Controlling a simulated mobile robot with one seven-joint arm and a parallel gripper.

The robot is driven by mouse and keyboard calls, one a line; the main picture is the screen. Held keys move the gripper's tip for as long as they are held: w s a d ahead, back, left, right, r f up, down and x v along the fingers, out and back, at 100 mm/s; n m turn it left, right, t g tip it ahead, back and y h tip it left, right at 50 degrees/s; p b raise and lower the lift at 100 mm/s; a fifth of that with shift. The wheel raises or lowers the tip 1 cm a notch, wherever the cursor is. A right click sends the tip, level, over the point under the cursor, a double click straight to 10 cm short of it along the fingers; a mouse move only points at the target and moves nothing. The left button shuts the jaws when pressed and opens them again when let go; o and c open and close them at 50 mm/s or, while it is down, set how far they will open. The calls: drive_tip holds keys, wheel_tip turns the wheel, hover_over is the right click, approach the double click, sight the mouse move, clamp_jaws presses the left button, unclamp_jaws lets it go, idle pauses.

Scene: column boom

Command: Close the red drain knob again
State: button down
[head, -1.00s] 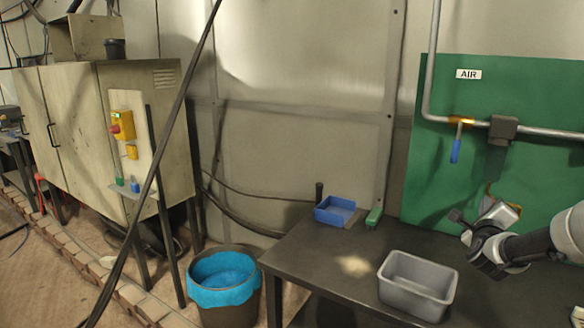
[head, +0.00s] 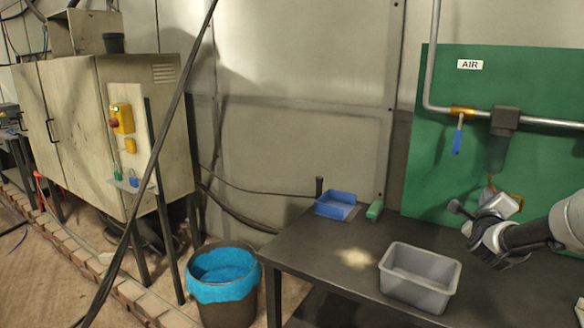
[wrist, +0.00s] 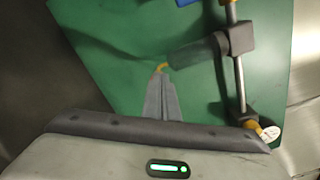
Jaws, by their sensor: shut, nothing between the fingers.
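The air filter hangs from the pipe on the green board; its dark bowl (head: 497,152) points down in the head view and shows sideways in the wrist view (wrist: 192,56). At the bowl's lower end is a small orange-yellow drain piece (wrist: 162,67). It looks orange rather than red, and its turn position cannot be told. My gripper (wrist: 160,78) is shut and empty, its fingertips close below this drain piece. Whether they touch it is unclear. In the head view my wrist hides most of the fingers.
A blue-handled valve (head: 458,140) sits on the pipe (head: 555,124) left of the filter. Below, the dark table (head: 340,262) carries a grey bin (head: 420,285), a blue tray (head: 336,207) and a green item (head: 374,210). A lined bucket (head: 222,290) stands left of the table.

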drive_tip(key=shift+w+a+f+b, duration=0.1)
drive_tip(key=shift+f+b, duration=0.35)
drive_tip(key=shift+b, duration=1.35)
drive_tip(key=shift+a, duration=0.1)
drive_tip(key=b+v, duration=0.1)
drive_tip(key=v, duration=0.2)
drive_tip(key=b+v, duration=0.1)
drive_tip(key=v, duration=0.2)
drive_tip(key=shift+w+a, duration=0.25)
drive_tip(key=shift+a, duration=0.05)
drive_tip(key=shift+r, duration=0.15)
